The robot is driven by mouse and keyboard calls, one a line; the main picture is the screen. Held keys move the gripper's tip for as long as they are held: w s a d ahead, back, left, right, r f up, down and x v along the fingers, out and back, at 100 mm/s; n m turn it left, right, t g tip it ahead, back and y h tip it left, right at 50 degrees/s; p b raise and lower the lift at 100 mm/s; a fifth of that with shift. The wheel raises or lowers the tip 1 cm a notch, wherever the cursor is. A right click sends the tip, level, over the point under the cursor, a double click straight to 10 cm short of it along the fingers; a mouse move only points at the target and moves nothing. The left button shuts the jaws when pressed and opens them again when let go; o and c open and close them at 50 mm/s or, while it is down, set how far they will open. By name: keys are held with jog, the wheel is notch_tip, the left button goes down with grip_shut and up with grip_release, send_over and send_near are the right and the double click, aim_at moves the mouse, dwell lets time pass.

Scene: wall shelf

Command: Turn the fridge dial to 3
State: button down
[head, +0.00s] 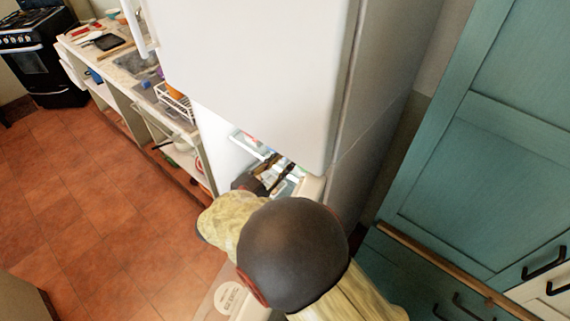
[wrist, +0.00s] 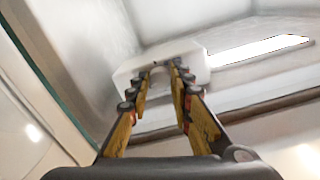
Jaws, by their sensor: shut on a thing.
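The fridge (head: 250,70) is white and stands in the middle of the head view, its lower compartment open. My gripper (wrist: 158,78) reaches inside, up to a rounded white housing (wrist: 200,62) on the inner wall. The fingers are shut on the pale dial (wrist: 158,70) at the front of this housing. The fingers partly cover the dial, and I cannot read its numbers or setting. In the head view my gripper (head: 272,176) shows in the opening, but the dial is hidden there.
A bright light strip (wrist: 260,49) is right of the housing. A teal cabinet (head: 480,170) stands close at right. A counter with dishes (head: 135,62) runs along the left, with a black stove (head: 42,60) beyond. The tiled floor (head: 90,210) at left is clear.

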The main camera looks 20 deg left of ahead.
jog(key=shift+m, duration=0.7)
jog(key=c, duration=1.6)
grip_release()
jog(key=v, duration=1.2)
jog(key=shift+a, duration=0.1)
